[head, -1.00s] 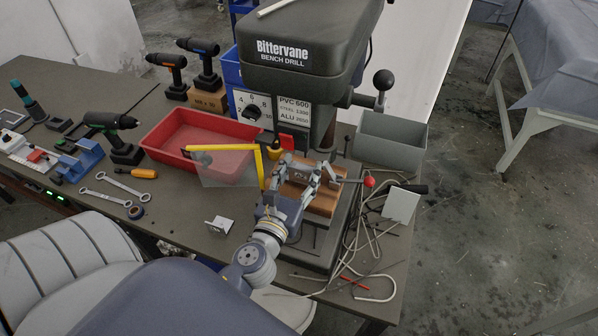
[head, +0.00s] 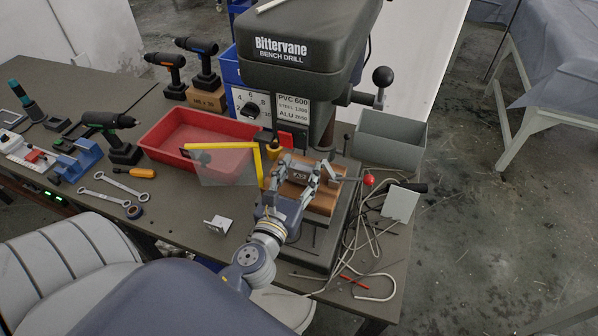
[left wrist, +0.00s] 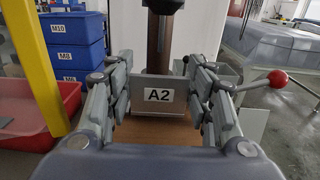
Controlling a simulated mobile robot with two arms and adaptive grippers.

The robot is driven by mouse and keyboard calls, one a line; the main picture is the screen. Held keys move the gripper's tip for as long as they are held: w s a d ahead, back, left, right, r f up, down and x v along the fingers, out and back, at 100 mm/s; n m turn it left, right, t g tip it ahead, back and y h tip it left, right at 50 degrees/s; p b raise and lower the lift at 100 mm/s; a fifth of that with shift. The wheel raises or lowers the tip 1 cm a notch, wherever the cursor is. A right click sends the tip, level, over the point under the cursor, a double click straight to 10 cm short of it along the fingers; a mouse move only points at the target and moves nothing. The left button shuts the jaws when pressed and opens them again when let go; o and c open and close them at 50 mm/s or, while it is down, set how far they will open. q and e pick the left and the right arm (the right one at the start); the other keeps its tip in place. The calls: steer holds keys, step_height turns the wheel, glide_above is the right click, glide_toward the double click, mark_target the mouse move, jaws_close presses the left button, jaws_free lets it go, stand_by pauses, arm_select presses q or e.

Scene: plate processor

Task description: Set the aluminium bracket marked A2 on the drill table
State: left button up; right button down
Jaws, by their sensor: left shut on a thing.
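The aluminium bracket is a grey plate with a white A2 label (left wrist: 157,95), upright in the left wrist view. In the head view the bracket (head: 301,171) is small and partly covered by the fingers. My left gripper (head: 308,178) is shut on it, with a finger at each side. The gripper is at the drill table (head: 322,203), whose brown wooden top also shows below the bracket in the left wrist view (left wrist: 160,136). I cannot tell whether the bracket's underside touches the wood. My right gripper is not in view.
The bench drill (head: 300,60) stands above the gripper. A yellow-framed clear guard (head: 225,166) is just left, by a red tray (head: 165,135). A red-knobbed lever (head: 368,180) and loose cables (head: 350,262) are at right. A small white-faced piece (head: 218,224) stands on the bench.

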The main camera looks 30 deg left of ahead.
arm_select(q)
steer(key=shift+f, duration=0.15)
steer(key=o, duration=1.1)
steer(key=shift+o, duration=0.2)
steer(key=o, duration=0.5)
steer(key=shift+o, duration=0.3)
steer(key=shift+w+d, duration=0.1)
steer(key=shift+w, duration=0.05)
